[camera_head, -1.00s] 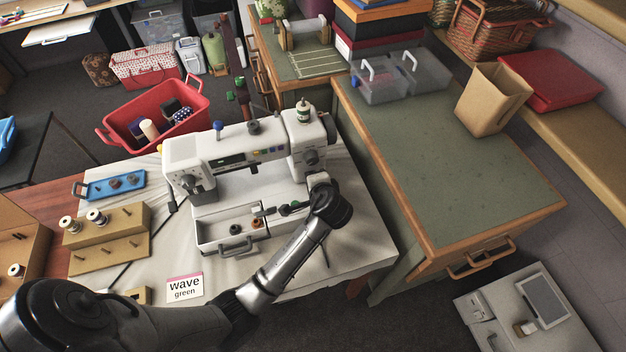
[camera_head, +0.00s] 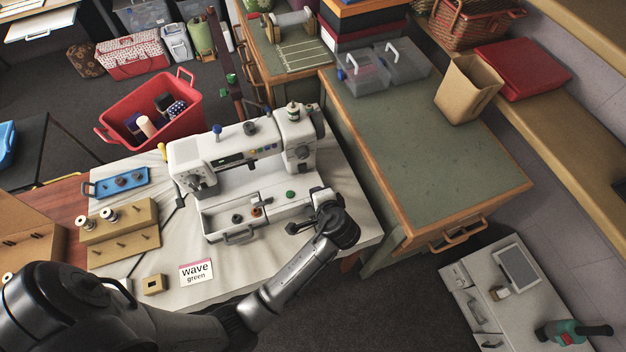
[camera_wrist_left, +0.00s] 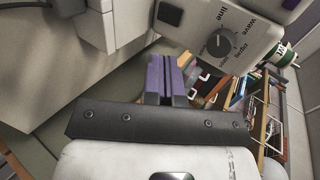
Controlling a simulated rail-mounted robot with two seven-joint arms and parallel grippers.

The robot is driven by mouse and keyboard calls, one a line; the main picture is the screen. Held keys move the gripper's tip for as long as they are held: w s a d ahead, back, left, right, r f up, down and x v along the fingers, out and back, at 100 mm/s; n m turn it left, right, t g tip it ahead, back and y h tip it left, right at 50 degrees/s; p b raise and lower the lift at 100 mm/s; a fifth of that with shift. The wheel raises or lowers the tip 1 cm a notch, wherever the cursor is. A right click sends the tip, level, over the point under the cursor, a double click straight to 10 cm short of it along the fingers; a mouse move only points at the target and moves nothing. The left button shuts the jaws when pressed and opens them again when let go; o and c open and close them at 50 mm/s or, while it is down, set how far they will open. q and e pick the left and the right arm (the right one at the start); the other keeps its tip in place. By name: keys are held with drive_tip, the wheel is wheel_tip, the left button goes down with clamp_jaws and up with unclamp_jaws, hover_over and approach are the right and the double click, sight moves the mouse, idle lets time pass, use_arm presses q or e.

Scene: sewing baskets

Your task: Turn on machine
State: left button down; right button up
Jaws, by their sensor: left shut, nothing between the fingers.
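The white sewing machine (camera_head: 235,160) stands on the cloth-covered table, with a spool (camera_head: 293,112) on top. A dark dial (camera_head: 303,152) is on its right end. A round green piece (camera_head: 290,194) sits on its base. My left gripper (camera_head: 296,228) is at the front right of the machine's base, shut and empty. Its closed fingers (camera_wrist_left: 166,75) show in the wrist view, apart from the dial. My right gripper is out of view.
A card (camera_head: 197,272) reading "wave green" lies at the table's front. An open tray (camera_head: 228,228) with small round pieces is at the machine's front. Wooden spool stands (camera_head: 120,235) and a blue tray (camera_head: 116,183) are left. A green-topped cabinet (camera_head: 430,160) stands right.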

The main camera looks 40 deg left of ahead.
use_arm(q)
drive_tip(key=shift+p+v, duration=0.65)
drive_tip(key=shift+v, duration=0.55)
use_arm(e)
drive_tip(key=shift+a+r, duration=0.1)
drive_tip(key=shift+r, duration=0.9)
